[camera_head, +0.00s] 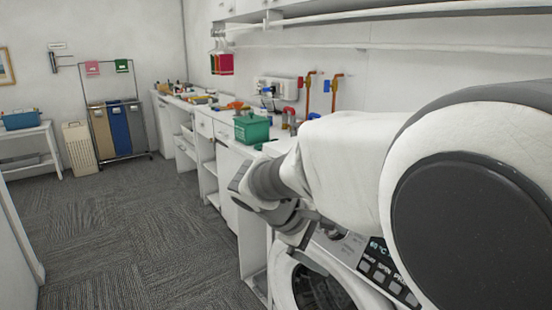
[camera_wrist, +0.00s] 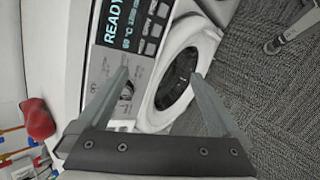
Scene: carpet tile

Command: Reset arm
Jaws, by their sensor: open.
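My gripper (camera_wrist: 160,85) is open in the wrist view, its two grey fingers spread wide with nothing between them. Past the fingers is the front of a white washing machine (camera_wrist: 193,38), with its round dark door and its control panel. In the head view my white arm reaches across the right side and hides part of the counter. The same washing machine (camera_head: 280,272) stands below the arm there. My gripper's fingertips cannot be made out clearly in the head view.
A long white counter (camera_head: 225,117) runs along the right wall. A green box (camera_head: 251,129) and small items stand on it. A red object (camera_wrist: 38,119) lies near the machine. Laundry sorter bags (camera_head: 121,128) stand at the back. The grey carpet (camera_head: 140,230) at left is clear.

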